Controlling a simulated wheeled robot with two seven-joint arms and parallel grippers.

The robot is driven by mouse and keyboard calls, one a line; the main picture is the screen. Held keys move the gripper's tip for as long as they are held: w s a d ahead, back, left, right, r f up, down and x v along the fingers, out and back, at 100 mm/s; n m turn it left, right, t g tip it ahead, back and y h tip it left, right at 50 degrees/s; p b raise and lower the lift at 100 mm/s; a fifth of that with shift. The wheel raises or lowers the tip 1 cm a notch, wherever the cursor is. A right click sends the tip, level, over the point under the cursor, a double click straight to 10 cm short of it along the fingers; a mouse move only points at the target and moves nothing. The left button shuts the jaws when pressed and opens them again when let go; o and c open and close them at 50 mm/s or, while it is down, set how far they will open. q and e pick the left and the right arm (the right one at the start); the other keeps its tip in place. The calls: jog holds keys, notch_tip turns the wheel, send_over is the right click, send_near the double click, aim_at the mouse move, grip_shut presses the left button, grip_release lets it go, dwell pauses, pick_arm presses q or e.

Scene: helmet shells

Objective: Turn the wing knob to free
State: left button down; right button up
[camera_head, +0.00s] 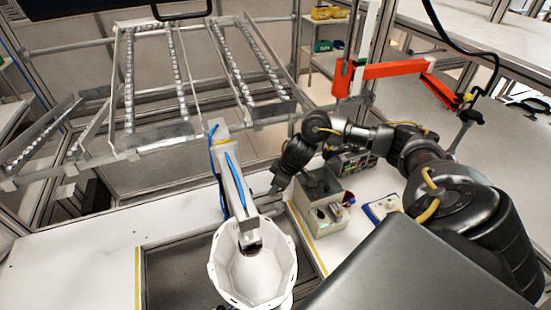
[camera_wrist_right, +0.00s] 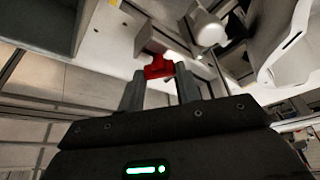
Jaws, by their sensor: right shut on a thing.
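The red wing knob (camera_wrist_right: 158,67) shows in the right wrist view, between the tips of my right gripper (camera_wrist_right: 161,84). The two fingers are shut on it, one on each side. In the head view my right gripper (camera_head: 276,186) reaches in from the right, beside the grey fixture arm (camera_head: 236,190) with its blue strip. The knob cannot be made out in the head view. A white helmet shell (camera_head: 230,285) sits at the lower end of the fixture arm, its open side up. My left gripper is not in view.
A grey box (camera_head: 327,222) with small parts stands right of my right gripper. A blue-and-white item (camera_head: 382,208) lies farther right. A roller rack (camera_head: 160,138) stands at the back left. A red jointed arm (camera_head: 385,71) stands behind. The white table (camera_head: 80,260) is clear at left.

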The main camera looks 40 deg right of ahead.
jog(key=shift+n, duration=0.4)
jog(key=n+g+y, duration=0.1)
jog(key=n, duration=0.2)
jog(key=shift+w+d, duration=0.1)
jog(key=shift+w, duration=0.05)
jog(key=n+g, duration=0.1)
jog(key=n, duration=0.1)
jog(key=n+y+b, duration=0.1)
jog(key=n, duration=0.2)
jog(key=shift+w+r+g, duration=0.1)
jog(key=shift+w+g, duration=0.1)
jog(key=shift+g, duration=0.2)
jog(key=n+g, duration=0.1)
jog(key=n, duration=0.2)
jog(key=shift+r, duration=0.1)
jog(key=n+g+p, duration=0.1)
jog(key=n, duration=0.1)
jog(key=n+g+p, duration=0.1)
jog(key=n, duration=0.1)
jog(key=shift+w+n, duration=0.2)
jog(key=shift+n, duration=0.1)
jog(key=n+g+h, duration=0.1)
jog(key=n, duration=0.2)
jog(key=shift+w+n, duration=0.1)
jog(key=shift+n, duration=0.2)
jog(key=n+h, duration=0.1)
jog(key=n, duration=0.2)
jog(key=n+g+b, duration=0.1)
jog(key=n, duration=0.1)
jog(key=shift+n+h, duration=0.4)
